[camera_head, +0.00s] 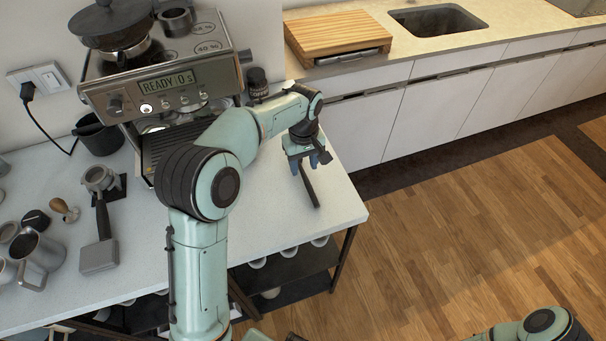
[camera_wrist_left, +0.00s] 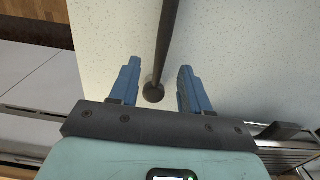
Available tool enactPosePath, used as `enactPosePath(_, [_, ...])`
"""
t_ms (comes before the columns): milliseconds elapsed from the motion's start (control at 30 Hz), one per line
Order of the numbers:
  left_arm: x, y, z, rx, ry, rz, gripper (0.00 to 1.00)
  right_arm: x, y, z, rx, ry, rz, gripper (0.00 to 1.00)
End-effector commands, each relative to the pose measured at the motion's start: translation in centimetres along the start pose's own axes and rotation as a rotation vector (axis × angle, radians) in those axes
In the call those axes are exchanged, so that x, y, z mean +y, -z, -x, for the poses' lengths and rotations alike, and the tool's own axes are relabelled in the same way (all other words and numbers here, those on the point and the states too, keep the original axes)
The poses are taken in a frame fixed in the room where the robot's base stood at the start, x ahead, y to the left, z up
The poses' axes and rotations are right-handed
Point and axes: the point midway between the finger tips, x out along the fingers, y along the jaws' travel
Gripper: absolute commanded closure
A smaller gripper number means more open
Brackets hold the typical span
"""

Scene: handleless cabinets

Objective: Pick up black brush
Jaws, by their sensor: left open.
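The black brush (camera_head: 309,187) lies on the white tabletop near its right corner, directly by my left gripper (camera_head: 308,162). In the left wrist view, the brush (camera_wrist_left: 166,40) shows as a dark rod with a rounded end (camera_wrist_left: 153,92). That end lies between the two blue fingers of my left gripper (camera_wrist_left: 158,70), with a gap on each side. The left gripper is open and empty. The far end of the brush runs out of the wrist view at the top. My right gripper is out of the picture.
A coffee machine (camera_head: 167,88) stands behind my left arm. A dark jar (camera_head: 257,83) is beside it. A portafilter (camera_head: 101,215) and a metal pitcher (camera_head: 38,252) are on the left. A wooden board (camera_head: 338,32) lies on the counter behind. The tabletop (camera_head: 262,208) around the brush is clear.

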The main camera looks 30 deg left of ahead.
Motion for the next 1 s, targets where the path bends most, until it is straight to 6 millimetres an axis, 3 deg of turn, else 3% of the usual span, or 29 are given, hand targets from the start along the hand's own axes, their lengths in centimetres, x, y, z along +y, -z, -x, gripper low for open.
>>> enactPosePath(167, [-0.1,0.0,-2.5,-0.002,0.003,0.001,0.53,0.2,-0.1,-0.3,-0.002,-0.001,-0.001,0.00])
enactPosePath(433, [0.0,0.0,-2.8,0.001,-0.001,0.001,0.53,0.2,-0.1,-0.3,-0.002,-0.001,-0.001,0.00])
enactPosePath(467, [0.0,0.0,-2.8,0.001,-0.001,0.001,0.56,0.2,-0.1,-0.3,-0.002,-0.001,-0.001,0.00])
enactPosePath(600, [0.0,0.0,-2.8,0.001,0.000,0.001,1.00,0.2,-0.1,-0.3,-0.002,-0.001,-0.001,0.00])
enactPosePath(1000, [0.0,0.0,-2.2,0.001,-0.001,0.000,1.00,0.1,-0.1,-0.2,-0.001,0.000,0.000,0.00])
